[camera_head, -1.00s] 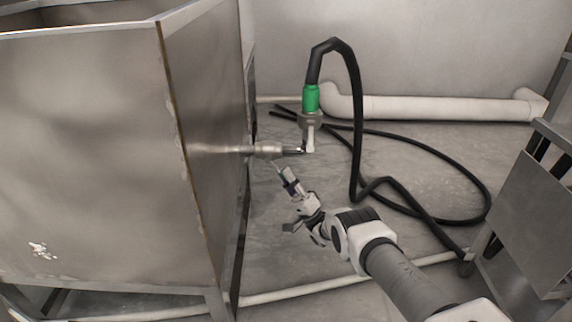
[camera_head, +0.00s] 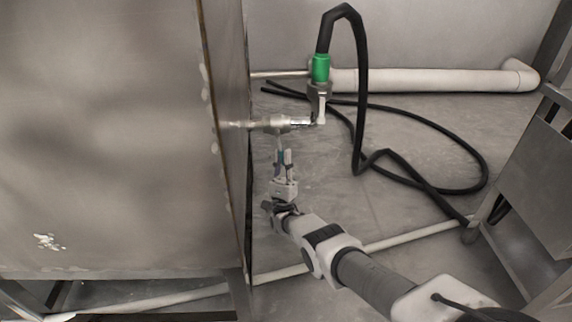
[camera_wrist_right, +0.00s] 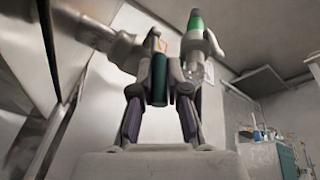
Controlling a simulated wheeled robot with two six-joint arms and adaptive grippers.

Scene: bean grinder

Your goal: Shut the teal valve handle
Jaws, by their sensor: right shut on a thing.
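The teal valve handle (camera_wrist_right: 159,78) is upright between the fingers of my right gripper (camera_wrist_right: 158,75) in the right wrist view. In the head view my right gripper (camera_head: 283,157) is below the metal valve pipe (camera_head: 280,122) and shut on the handle, which is mostly hidden by the fingers. The pipe comes out of the side of the large metal tank (camera_head: 226,120). It ends at an elbow under the green hose connector (camera_head: 320,68). The connector also shows at the top of the right wrist view (camera_wrist_right: 195,22). My left gripper is not in view.
A black hose (camera_head: 361,110) rises from the connector, loops over and coils on the floor. A white pipe (camera_head: 430,80) runs along the back wall. A metal stand (camera_head: 535,175) is at the right.

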